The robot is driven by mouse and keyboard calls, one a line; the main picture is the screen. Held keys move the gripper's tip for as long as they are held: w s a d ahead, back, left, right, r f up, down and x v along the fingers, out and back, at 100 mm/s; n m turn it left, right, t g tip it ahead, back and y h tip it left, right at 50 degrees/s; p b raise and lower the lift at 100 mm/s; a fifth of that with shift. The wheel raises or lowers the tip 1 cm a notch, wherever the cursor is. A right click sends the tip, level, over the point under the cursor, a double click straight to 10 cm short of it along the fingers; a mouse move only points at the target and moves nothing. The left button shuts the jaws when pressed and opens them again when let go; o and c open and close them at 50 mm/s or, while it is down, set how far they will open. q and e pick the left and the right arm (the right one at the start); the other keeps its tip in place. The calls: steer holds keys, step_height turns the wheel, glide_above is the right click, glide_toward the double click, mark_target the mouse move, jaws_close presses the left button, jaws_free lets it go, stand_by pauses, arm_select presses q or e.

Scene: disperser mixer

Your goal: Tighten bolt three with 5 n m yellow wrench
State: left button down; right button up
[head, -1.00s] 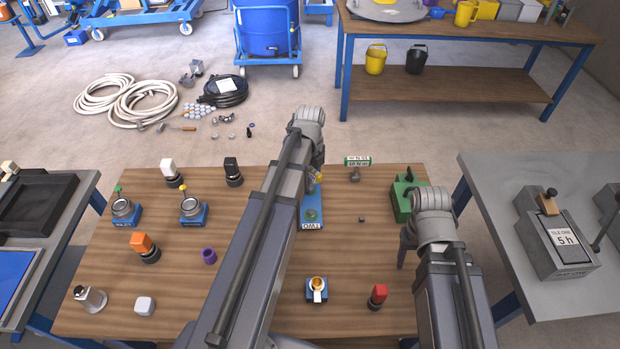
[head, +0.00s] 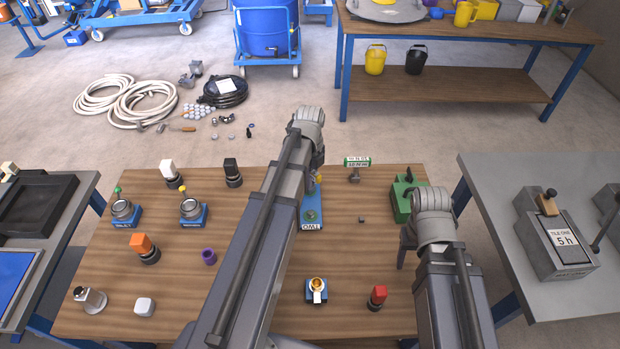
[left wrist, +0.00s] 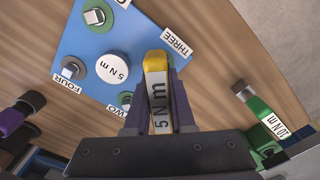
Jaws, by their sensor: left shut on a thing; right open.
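The yellow wrench, marked 5 N m (left wrist: 157,85), is held between the dark fingers of my left gripper (left wrist: 160,105). Its head end points over the blue plate (left wrist: 95,45) beside the label THREE (left wrist: 177,41). Bolt three cannot be seen and the wrench may cover it. Bolts by the FOUR (left wrist: 72,68) and TWO (left wrist: 126,99) labels are visible on the plate. In the head view the plate (head: 312,200) lies partly behind my left arm, and a bit of yellow (head: 319,177) shows near the wrist. My right gripper (head: 405,245) is open and empty, low by the table's right edge.
A green-handled 10 N m wrench (head: 356,163) stands right of the plate, also seen in the left wrist view (left wrist: 262,112). A green block (head: 403,196) is near my right wrist. Several buttons, cups and small blue stands occupy the wooden table (head: 110,265).

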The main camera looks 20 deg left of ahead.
arm_select(q)
steer(key=shift+r+p, duration=2.85)
steer(key=shift+r, duration=0.1)
